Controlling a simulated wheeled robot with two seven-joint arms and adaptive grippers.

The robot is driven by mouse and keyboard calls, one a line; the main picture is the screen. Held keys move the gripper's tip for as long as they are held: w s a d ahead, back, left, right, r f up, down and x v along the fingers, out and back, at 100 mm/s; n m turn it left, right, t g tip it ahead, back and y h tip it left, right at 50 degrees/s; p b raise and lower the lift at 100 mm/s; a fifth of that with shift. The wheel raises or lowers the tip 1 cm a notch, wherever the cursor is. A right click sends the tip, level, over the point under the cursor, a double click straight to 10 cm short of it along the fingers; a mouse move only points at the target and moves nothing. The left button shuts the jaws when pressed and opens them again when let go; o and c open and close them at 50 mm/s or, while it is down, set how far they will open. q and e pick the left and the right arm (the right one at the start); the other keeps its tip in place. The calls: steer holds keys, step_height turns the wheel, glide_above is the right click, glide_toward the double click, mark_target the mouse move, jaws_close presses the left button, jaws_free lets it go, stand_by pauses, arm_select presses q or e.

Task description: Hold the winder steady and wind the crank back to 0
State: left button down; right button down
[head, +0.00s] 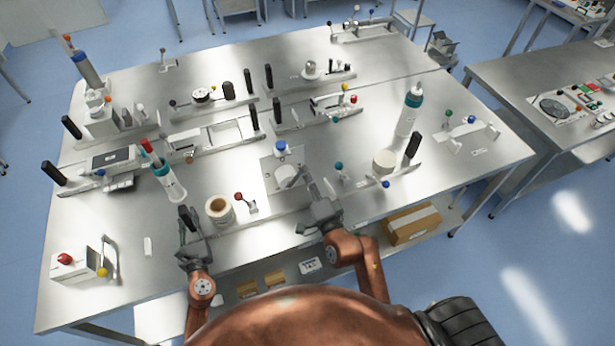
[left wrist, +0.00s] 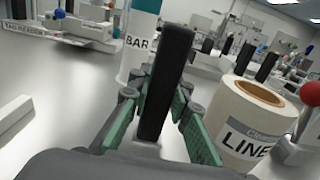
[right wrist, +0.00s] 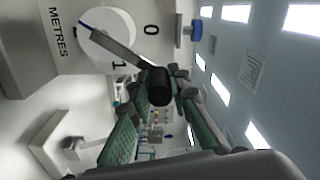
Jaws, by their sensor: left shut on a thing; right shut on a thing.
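The winder (head: 270,178) is a pale plate with a white round hub and a blue knob (head: 281,147) behind it. In the right wrist view its face carries METRES, 0 and 1, and the hub (right wrist: 95,50) has a blue line. The grey crank arm (right wrist: 122,55) runs from the hub between the 0 and the 1 to a black grip (right wrist: 158,90). My right gripper (head: 318,205) is shut on this grip. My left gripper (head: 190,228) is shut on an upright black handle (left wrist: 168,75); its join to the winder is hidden.
A label roll (head: 219,210) and a red-knobbed lever (head: 246,202) stand between my grippers. A teal-capped bottle (head: 168,178) stands behind my left gripper. A green-knobbed lever (head: 340,172) is right of the winder.

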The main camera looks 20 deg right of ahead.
steer(key=shift+a+r, duration=0.45)
steer(key=shift+a, duration=0.3)
steer(key=c, duration=1.8)
jaws_free()
steer(key=shift+f, duration=0.1)
steer(key=s, duration=1.2)
steer(key=shift+c, duration=0.7)
